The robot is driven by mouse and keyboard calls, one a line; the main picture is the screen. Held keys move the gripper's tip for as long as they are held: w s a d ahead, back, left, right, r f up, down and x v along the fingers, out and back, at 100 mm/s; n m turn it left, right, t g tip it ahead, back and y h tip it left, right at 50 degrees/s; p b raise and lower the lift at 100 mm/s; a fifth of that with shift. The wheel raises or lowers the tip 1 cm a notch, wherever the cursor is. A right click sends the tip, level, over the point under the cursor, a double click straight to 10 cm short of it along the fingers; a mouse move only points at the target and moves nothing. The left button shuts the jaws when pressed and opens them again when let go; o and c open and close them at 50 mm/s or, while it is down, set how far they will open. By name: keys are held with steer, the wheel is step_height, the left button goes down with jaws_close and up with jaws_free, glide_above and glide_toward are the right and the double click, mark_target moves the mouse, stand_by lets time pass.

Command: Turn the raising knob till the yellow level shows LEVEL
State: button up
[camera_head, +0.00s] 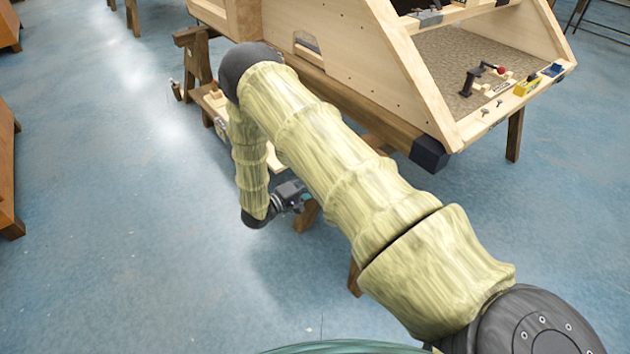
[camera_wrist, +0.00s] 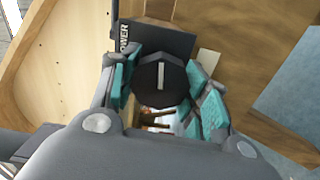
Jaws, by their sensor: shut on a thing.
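A black round knob (camera_wrist: 160,92) with a pale pointer line sits between the teal pads of my gripper (camera_wrist: 165,97) in the wrist view. My gripper is shut on it, and the pointer line runs nearly up and down in that picture. A black plate (camera_wrist: 160,38) lies behind the knob, with partly cut lettering that reads "OWER". In the head view my gripper (camera_head: 296,200) is low beside the wooden frame, and the knob is hidden there. A small yellow block (camera_head: 527,85), perhaps the level, sits on the frame's right ledge; its reading is too small to make out.
The wooden bodyframe (camera_head: 385,75) rests on brown trestles and has a black corner block (camera_head: 428,153) near my arm.

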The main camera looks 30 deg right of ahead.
stand_by(0.3)
steer(key=o, duration=1)
steer(key=a, duration=0.8)
steer(key=s+a, duration=0.1)
steer(key=a, duration=0.3)
